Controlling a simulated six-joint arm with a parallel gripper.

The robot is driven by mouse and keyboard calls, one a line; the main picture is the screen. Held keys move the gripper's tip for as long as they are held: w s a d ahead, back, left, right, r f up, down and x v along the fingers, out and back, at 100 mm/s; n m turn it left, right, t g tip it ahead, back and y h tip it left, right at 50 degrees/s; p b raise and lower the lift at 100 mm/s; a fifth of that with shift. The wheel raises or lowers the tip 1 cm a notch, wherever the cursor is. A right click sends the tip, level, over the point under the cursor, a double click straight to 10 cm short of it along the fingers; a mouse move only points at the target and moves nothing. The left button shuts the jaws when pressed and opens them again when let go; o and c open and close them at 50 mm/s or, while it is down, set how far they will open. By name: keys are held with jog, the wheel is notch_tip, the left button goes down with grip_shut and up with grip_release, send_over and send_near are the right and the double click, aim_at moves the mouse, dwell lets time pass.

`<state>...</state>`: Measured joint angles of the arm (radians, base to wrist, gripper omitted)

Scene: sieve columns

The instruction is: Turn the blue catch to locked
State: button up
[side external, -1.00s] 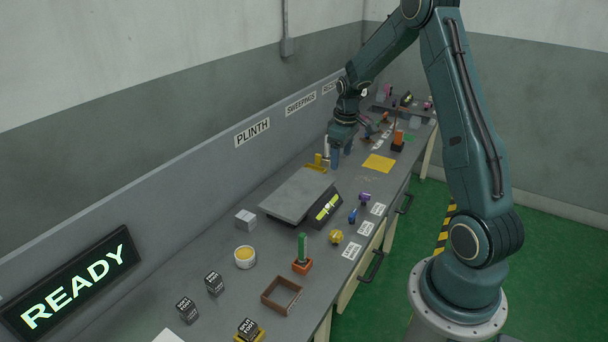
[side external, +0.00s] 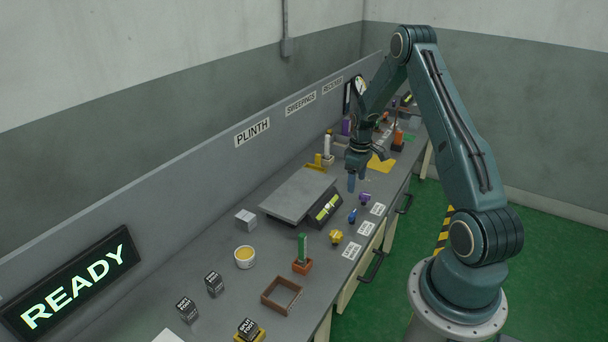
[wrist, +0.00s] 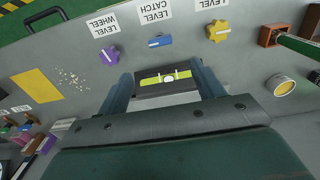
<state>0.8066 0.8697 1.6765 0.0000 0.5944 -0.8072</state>
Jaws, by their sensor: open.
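The blue catch (side external: 352,216) sits on the bench top between a purple wheel (side external: 365,198) and a yellow knob (side external: 336,237). In the wrist view the blue catch (wrist: 160,41) lies beyond my fingertips, with a light line across it and a LEVEL CATCH card (wrist: 153,14) behind it. My gripper (side external: 357,184) points down above the bench, up and behind the catch, touching nothing I can see. In the wrist view my gripper (wrist: 162,70) is open and empty, its fingers either side of the level's view. Whether the catch is locked I cannot tell.
The dark level box (side external: 328,207) with a yellow-green vial stands beside a grey plate (side external: 298,195). A green-handled piece in an orange base (side external: 302,266) and an open brown tray (side external: 282,295) stand nearer the camera. A lit sign (side external: 74,284) reads READY.

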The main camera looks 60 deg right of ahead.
aim_at(353, 213)
notch_tip(353, 213, down, 13)
jog(key=shift+f, duration=0.1)
dwell(0.7)
jog(key=shift+c, duration=0.5)
jog(key=c, duration=0.9)
